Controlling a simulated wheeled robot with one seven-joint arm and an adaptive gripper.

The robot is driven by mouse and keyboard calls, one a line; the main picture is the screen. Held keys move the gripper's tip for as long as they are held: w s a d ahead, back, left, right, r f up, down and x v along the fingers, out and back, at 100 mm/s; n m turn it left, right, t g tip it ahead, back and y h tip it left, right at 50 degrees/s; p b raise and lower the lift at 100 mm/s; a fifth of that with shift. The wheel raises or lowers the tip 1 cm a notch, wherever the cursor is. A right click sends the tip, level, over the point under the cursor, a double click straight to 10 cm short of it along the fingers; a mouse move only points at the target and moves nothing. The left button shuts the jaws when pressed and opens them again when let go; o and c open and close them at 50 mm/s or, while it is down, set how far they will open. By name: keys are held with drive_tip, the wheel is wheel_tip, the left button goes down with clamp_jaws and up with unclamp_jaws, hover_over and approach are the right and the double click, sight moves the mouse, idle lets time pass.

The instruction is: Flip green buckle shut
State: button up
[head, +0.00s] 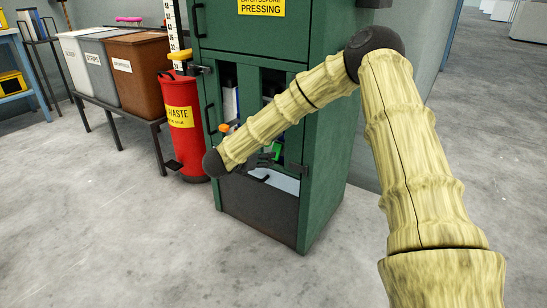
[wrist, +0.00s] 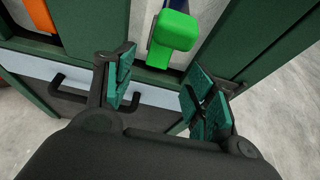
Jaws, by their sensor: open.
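The green buckle (wrist: 175,32) is a bright green block, seen in the wrist view just beyond my fingertips, at the front of the dark green cabinet. It also shows small and partly hidden by my arm in the head view (head: 277,152). Whether it stands up or lies closed is hard to tell. My gripper (wrist: 160,90) is open, its teal pads wide apart with nothing between them. The buckle lies ahead of the gap and looks apart from both fingers. In the head view my gripper (head: 267,160) is small and dark in front of the cabinet.
The dark green cabinet (head: 328,130) has narrow openings and an orange part (head: 225,128) at left, also in the wrist view (wrist: 40,15). A pale ledge and a dark handle (wrist: 62,82) lie below the buckle. A red waste bin (head: 190,145) stands left; floor in front is clear.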

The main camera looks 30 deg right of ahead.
drive_tip(key=shift+b+x, duration=1.4)
drive_tip(key=shift+x, duration=2.65)
drive_tip(key=c, duration=1)
